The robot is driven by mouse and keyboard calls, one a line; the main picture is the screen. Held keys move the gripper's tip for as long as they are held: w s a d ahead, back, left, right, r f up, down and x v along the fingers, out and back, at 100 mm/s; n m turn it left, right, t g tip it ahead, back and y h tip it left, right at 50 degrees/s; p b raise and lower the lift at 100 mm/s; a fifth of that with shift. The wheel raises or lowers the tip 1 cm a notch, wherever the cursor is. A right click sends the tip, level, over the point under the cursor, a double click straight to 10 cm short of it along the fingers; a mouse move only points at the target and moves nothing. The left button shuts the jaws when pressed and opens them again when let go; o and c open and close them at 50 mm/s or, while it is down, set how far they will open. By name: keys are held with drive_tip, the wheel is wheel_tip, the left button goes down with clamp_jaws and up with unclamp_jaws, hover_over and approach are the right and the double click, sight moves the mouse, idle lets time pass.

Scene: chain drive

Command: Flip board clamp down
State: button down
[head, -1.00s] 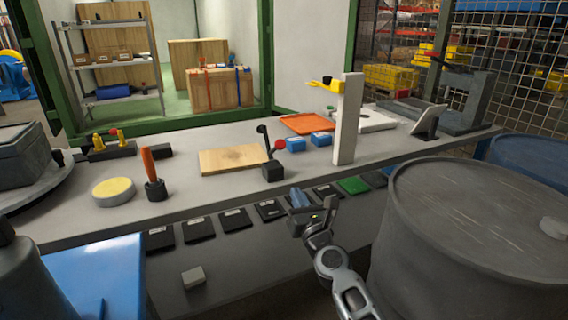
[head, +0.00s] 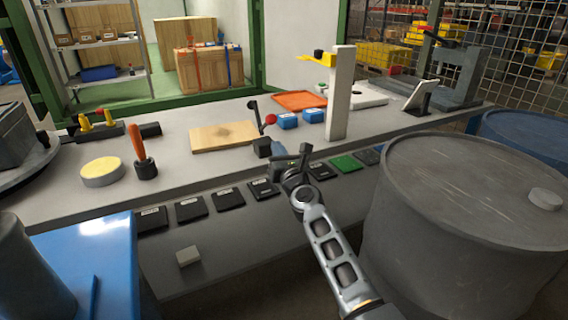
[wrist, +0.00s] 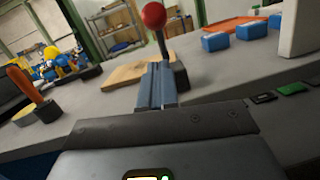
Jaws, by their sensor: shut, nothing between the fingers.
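The board clamp (head: 263,148) stands at the bench's front edge, beside the right end of the wooden board (head: 222,136). It has a dark block base, a black arm standing up and a handle with a red knob (head: 270,119). My gripper (head: 281,153) is shut and empty, just in front and to the right of the clamp base. In the wrist view its fingers (wrist: 156,82) point at the clamp, with the red knob (wrist: 154,15) above them and the dark base (wrist: 180,76) behind to the right. Whether they touch cannot be told.
A white post (head: 340,92) and blue boxes (head: 288,121) stand right of the clamp. An orange tray (head: 299,101) lies behind. An orange-handled tool (head: 138,146) and a yellow-topped disc (head: 102,170) are on the left. A large grey drum (head: 455,230) stands close on the right.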

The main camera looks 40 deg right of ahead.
drive_tip(key=shift+w+d+r+p, duration=0.5)
drive_tip(key=shift+w+r, duration=0.25)
drive_tip(key=shift+r, duration=0.1)
drive_tip(key=shift+w+d+r+p, duration=0.35)
drive_tip(key=shift+w+r+p, duration=0.15)
drive_tip(key=shift+w+r, duration=0.3)
drive_tip(key=shift+r+p, duration=0.2)
drive_tip(key=shift+p, duration=0.15)
